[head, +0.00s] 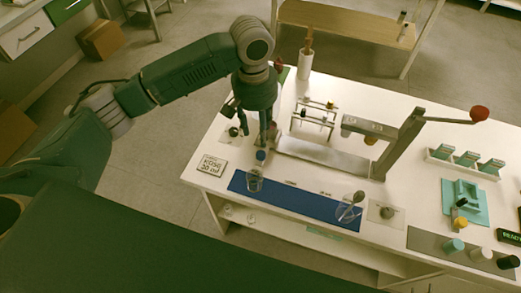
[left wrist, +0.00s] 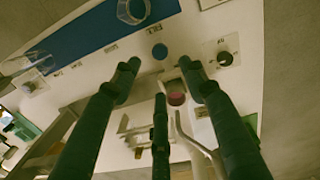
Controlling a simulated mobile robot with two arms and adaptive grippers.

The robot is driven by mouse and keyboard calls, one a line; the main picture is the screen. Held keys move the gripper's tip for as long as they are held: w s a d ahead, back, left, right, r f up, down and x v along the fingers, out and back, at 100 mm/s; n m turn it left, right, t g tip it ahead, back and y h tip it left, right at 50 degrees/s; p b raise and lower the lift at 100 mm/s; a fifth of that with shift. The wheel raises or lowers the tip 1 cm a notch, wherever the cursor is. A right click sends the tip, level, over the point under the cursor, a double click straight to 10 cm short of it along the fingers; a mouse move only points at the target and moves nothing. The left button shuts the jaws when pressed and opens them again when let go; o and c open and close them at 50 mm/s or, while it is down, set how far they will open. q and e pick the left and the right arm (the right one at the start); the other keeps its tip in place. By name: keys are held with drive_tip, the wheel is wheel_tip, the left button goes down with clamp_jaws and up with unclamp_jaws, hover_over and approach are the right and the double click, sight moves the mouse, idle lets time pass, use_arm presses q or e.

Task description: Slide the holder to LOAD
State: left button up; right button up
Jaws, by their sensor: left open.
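My left gripper (head: 262,140) points down over the table's left part, just behind the blue round spot. In the left wrist view its dark fingers (left wrist: 160,85) are spread open. A small pale piece with a dark reddish round part (left wrist: 176,98) shows between them; it looks like the holder, at the left end of the pale track (head: 325,158). In the head view the gripper mostly hides it. I cannot tell whether any finger touches it. Small labels are printed on the table, one seeming to read FILL (left wrist: 110,47); I cannot make out LOAD. My right gripper is out of view.
A press with a red-knobbed lever (head: 479,114) stands at the track's right end. A small wire rack (head: 315,118) is behind the track. A blue mat (head: 300,203) with two glass beakers lies in front. A knob (head: 234,131) is close left of my gripper.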

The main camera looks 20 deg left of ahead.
sight(261, 153)
use_arm(q)
drive_tip(key=f, duration=0.5)
drive_tip(key=f+p, duration=0.1)
drive_tip(key=f, duration=0.4)
drive_tip(key=shift+d+f, duration=0.2)
drive_tip(key=shift+f, duration=0.15)
drive_tip(key=shift+c, duration=0.3)
drive_tip(key=shift+w, duration=0.1)
clamp_jaws()
drive_tip(key=shift+d+r, duration=0.1)
drive_tip(key=shift+r, duration=0.05)
